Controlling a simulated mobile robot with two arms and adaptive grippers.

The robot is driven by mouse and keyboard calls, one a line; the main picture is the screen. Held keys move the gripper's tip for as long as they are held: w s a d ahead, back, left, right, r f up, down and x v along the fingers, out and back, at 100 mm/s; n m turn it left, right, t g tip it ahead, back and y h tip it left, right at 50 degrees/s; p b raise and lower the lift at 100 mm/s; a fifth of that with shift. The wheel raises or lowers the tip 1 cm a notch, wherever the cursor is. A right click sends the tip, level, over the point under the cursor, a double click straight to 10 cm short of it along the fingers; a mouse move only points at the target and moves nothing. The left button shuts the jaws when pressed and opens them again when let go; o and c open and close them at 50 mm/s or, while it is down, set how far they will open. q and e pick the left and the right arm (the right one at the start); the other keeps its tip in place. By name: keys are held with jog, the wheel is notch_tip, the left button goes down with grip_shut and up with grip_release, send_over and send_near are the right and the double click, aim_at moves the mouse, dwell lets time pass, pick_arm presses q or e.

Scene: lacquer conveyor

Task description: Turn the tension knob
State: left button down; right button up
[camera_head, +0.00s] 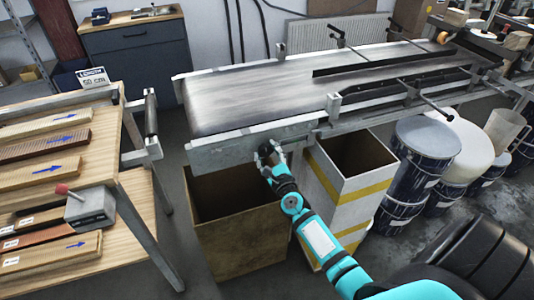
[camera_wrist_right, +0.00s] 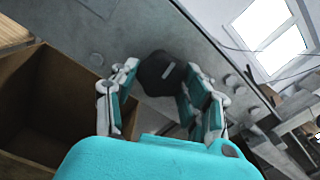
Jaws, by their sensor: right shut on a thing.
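The tension knob (camera_wrist_right: 163,72) is black with a pale mark line. It sits on the grey metal side plate of the conveyor (camera_head: 225,152). My right gripper (camera_wrist_right: 160,88) has its fingers on either side of the knob and is shut on it. In the head view my right gripper (camera_head: 268,153) is at the conveyor's near side plate, and it hides most of the knob. My left gripper is not in view.
An open brown box (camera_head: 240,235) stands below the gripper. A white box with yellow stripes (camera_head: 330,195) stands beside it. Blue paint buckets (camera_head: 425,150) are at the right. A table with wooden boards (camera_head: 45,170) stands at the left.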

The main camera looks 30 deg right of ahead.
jog(key=n+p, duration=0.1)
jog(key=n, duration=0.5)
jog(key=shift+r+n, duration=0.1)
jog(key=shift+n, duration=0.2)
jog(key=n+p, duration=0.1)
jog(key=n, duration=0.4)
jog(key=shift+n, duration=0.3)
jog(key=o, duration=1.2)
jog(key=shift+c, duration=0.2)
jog(key=shift+s, duration=0.1)
jog(key=v, duration=1.2)
